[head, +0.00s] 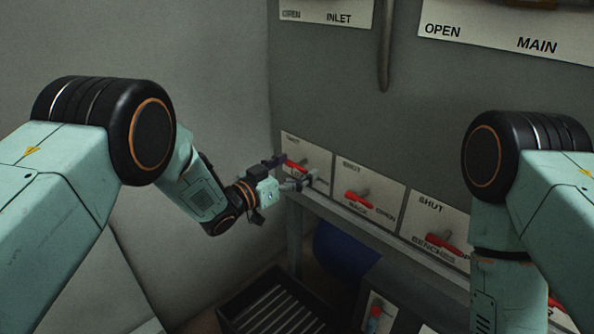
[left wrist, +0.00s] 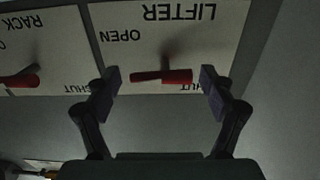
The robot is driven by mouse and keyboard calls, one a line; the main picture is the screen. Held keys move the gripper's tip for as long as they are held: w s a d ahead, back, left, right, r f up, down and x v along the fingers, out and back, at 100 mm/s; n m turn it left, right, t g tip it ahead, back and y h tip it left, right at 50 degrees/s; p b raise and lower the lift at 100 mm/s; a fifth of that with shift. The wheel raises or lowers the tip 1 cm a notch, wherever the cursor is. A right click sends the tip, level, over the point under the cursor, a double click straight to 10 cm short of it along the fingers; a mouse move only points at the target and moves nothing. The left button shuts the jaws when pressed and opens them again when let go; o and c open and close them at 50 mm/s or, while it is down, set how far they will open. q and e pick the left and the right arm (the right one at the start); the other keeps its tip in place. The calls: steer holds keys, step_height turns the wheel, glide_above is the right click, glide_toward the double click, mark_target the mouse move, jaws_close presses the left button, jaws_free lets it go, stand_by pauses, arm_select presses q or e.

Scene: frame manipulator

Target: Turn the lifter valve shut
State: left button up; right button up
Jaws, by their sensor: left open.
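The lifter valve has a red handle (head: 297,165) on a white label plate at the left end of the lower row in the head view. In the left wrist view the red handle (left wrist: 162,76) lies nearly level on the upside-down LIFTER plate (left wrist: 215,38). The word OPEN is up and left of it; SHUT is at its lower right, partly hidden by a finger. My left gripper (head: 289,172) is open at the valve. Its two fingertips (left wrist: 161,88) stand either side of the handle, with gaps showing. My right gripper is out of view; only its arm shows.
The rack valve (head: 358,200) is just right, with its red handle also in the left wrist view (left wrist: 20,79). The benches valve (head: 438,244) is further right. A ledge (head: 375,228) runs under the plates. A dark slatted crate (head: 275,310) is below.

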arm_select(q)
steer(key=shift+w+d+f, duration=0.1)
steer(key=shift+w+d, duration=0.05)
steer(key=shift+w, duration=0.2)
steer(key=shift+c, duration=0.4)
steer(key=c, duration=1.1)
